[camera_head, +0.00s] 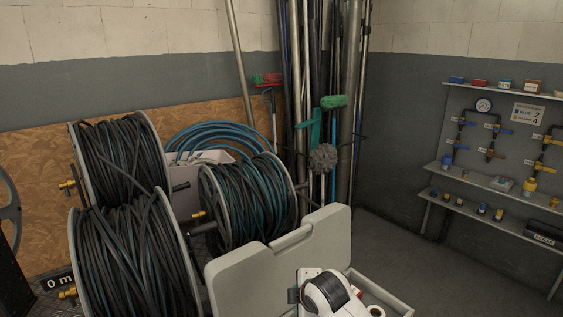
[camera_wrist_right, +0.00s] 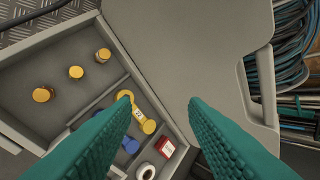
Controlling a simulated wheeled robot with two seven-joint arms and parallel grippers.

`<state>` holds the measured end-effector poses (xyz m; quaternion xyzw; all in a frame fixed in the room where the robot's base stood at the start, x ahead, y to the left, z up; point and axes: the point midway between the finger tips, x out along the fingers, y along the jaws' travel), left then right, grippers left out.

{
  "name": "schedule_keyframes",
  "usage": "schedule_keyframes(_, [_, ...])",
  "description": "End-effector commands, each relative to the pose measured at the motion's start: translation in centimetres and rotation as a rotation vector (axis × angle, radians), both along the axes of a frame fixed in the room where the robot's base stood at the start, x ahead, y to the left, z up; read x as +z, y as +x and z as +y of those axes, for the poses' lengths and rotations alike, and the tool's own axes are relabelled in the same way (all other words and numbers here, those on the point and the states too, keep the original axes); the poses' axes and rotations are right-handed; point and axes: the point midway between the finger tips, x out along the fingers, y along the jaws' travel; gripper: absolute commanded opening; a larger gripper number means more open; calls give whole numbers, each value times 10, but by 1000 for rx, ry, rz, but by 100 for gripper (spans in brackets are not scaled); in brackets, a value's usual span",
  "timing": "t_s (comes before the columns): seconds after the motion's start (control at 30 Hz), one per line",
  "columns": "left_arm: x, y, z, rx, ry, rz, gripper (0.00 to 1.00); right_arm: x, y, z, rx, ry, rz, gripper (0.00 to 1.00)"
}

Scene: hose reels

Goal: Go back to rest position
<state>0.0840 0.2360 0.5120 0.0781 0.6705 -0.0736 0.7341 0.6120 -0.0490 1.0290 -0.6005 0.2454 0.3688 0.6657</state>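My right gripper (camera_wrist_right: 160,103) shows in the wrist view as two teal ridged fingers. They are apart, with nothing between them. It hangs over an open grey case; the lid (camera_head: 280,264) stands up in the head view, and the lid (camera_wrist_right: 190,50) also shows in the wrist view. The case tray (camera_wrist_right: 28,133) holds several brass-yellow caps (camera_wrist_right: 76,72), a yellow fitting (camera_wrist_right: 148,126), blue parts (camera_wrist_right: 131,145), a white ring (camera_wrist_right: 146,171) and a red-and-white box (camera_wrist_right: 166,147). A white and black part of my right arm shows low in the head view. My left gripper is out of view.
Hose reels (camera_head: 130,255) (camera_head: 120,160) (camera_head: 250,200) fill the left side. A blue hose coil (camera_head: 213,138) lies behind them. Poles and brushes (camera_head: 333,101) lean in the corner. Shelves with fittings (camera_head: 500,205) line the right wall. Floor (camera_head: 390,235) between is clear.

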Motion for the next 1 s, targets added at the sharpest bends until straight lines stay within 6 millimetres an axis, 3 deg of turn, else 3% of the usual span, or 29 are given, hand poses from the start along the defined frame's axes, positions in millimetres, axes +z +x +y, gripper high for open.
schedule_keyframes(0.03, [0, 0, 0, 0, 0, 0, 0, -20, -26, -4, -65, 67, 50, 40])
schedule_keyframes(0.2, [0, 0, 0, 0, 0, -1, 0, -65, -104, -31, -335, 257, 200, 40])
schedule_keyframes(0.4, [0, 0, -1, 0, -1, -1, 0, -95, -199, -76, -695, 414, 342, 40])
schedule_keyframes(0.5, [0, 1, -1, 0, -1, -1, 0, -100, -235, -95, -840, 457, 383, 40])
schedule_keyframes(0.7, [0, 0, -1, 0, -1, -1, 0, -102, -287, -122, -1048, 499, 425, 40])
schedule_keyframes(1.0, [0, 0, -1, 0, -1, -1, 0, -95, -346, -154, -1286, 522, 450, 40])
